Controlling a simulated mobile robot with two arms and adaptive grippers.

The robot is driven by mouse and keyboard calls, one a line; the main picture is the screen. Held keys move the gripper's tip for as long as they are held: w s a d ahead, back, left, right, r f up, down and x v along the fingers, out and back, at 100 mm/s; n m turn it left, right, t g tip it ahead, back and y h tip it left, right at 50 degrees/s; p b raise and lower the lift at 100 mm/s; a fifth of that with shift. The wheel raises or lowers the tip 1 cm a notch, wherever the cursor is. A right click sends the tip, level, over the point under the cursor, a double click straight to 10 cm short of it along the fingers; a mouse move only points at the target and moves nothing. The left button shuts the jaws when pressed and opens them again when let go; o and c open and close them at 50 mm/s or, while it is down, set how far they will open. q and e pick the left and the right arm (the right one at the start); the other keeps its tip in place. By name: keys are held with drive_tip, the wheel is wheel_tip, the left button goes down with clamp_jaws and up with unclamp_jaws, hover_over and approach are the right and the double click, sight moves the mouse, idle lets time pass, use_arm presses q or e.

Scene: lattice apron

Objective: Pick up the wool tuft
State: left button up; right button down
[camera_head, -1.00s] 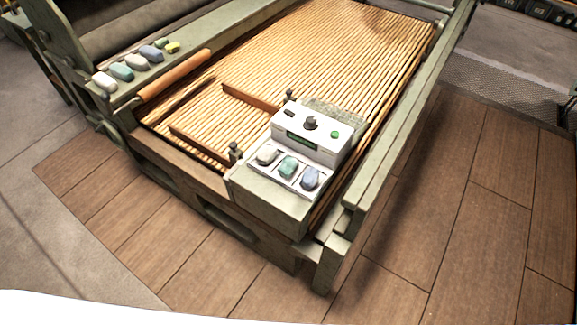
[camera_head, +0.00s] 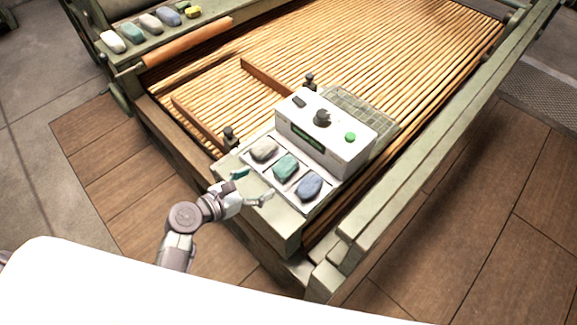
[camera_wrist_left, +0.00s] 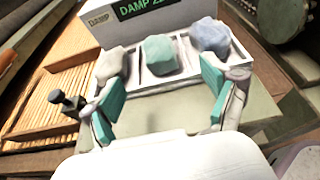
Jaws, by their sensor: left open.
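Three wool tufts sit in a white compartment tray (camera_head: 247,161) in front of the control box: a pale grey tuft (camera_head: 263,150), a teal tuft (camera_head: 286,167) and a blue tuft (camera_head: 309,186). My left gripper (camera_head: 252,187) is open and empty, at the near side of the tray. In the left wrist view, the teal tuft (camera_wrist_left: 157,54) is ahead between my open fingers (camera_wrist_left: 162,88). The grey tuft (camera_wrist_left: 108,62) is partly behind the left finger, and the blue tuft (camera_wrist_left: 210,36) is beyond the right finger. My right gripper is not in view.
The white control box (camera_head: 325,135) with a knob and green button stands just behind the tray. Several more tufts (camera_head: 151,23) lie on the far left rail near an orange-brown roller (camera_head: 188,42). Slatted bed behind.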

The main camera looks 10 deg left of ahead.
sight(280, 168)
use_arm(q)
drive_tip(key=x, duration=0.6)
drive_tip(key=shift+w+d+f, duration=0.1)
drive_tip(key=shift+w, duration=0.1)
drive_tip(key=b+x, duration=0.1)
drive_tip(key=x, duration=0.4)
drive_tip(key=shift+w, duration=0.3)
drive_tip(key=c, duration=1)
